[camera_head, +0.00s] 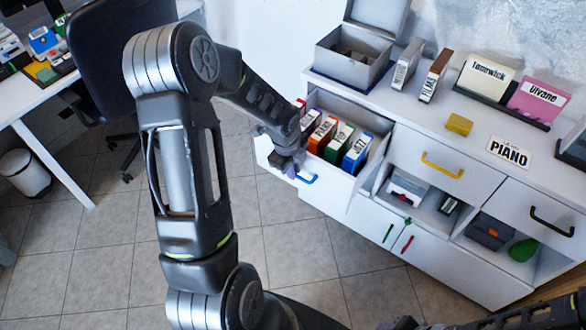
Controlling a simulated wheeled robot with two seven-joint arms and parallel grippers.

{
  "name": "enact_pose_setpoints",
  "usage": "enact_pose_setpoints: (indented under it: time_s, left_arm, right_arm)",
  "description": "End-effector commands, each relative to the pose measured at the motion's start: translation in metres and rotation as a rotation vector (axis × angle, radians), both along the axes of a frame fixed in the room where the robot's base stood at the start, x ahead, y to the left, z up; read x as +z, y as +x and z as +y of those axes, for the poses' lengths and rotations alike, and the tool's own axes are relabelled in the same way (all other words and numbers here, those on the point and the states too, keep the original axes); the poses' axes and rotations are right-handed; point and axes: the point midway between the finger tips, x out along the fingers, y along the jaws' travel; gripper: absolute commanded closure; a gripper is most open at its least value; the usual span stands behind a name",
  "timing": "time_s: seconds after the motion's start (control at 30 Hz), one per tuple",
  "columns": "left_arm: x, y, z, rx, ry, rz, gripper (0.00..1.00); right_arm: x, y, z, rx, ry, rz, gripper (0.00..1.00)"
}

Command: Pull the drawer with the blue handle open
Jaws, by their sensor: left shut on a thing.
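The drawer (318,196) with the blue handle (308,180) stands pulled out from the white cabinet, its inside showing. Several coloured disc cases stand upright in it, among them a blue one (357,152), a green one (339,143) and an orange one (322,134). My left gripper (288,163) is at the drawer's front and shut on the blue handle. The gripper and arm hide part of the handle and front. My right arm lies along the bottom right edge; its fingers cannot be made out clearly.
Beside the drawer are closed drawers with a yellow handle (442,166) and a black handle (551,222). Below are open shelves and doors with green and red handles. A grey box (352,62) stands on top.

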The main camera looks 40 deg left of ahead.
Motion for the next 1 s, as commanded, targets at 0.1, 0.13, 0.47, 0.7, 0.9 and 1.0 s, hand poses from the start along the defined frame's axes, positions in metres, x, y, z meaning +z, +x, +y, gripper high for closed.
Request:
enact_pose_setpoints:
  time_s: [0.1,0.13,0.47,0.7,0.9,1.0]
  left_arm:
    - [0.0,-0.0001,-0.0005,0.0,-0.001,0.0,1.0]
    - [0.0001,0.0,-0.0005,0.0,-0.001,0.0,1.0]
    - [0.0004,0.0005,-0.0005,0.0,-0.001,-0.001,1.0]
    - [0.0004,0.0007,-0.0004,-0.001,0.0,-0.002,0.76]
    - [0.0004,0.0007,-0.0002,-0.001,0.0,-0.002,0.67]
    - [0.0004,0.0007,-0.0001,-0.001,0.0,-0.002,0.67]
  right_arm:
    - [-0.0001,0.0003,0.0,0.0,0.0,-0.001,0.64]
    - [-0.0001,0.0003,0.0,0.0,0.0,-0.001,0.64]
    - [-0.0001,0.0004,0.0,0.0,0.0,-0.001,0.64]
    - [-0.0002,0.0003,0.0,0.0,0.0,-0.001,0.64]
    - [-0.0002,0.0003,0.0,0.0,0.0,-0.001,0.64]
    - [-0.0001,0.0002,0.0,0.0,0.0,0.0,0.64]
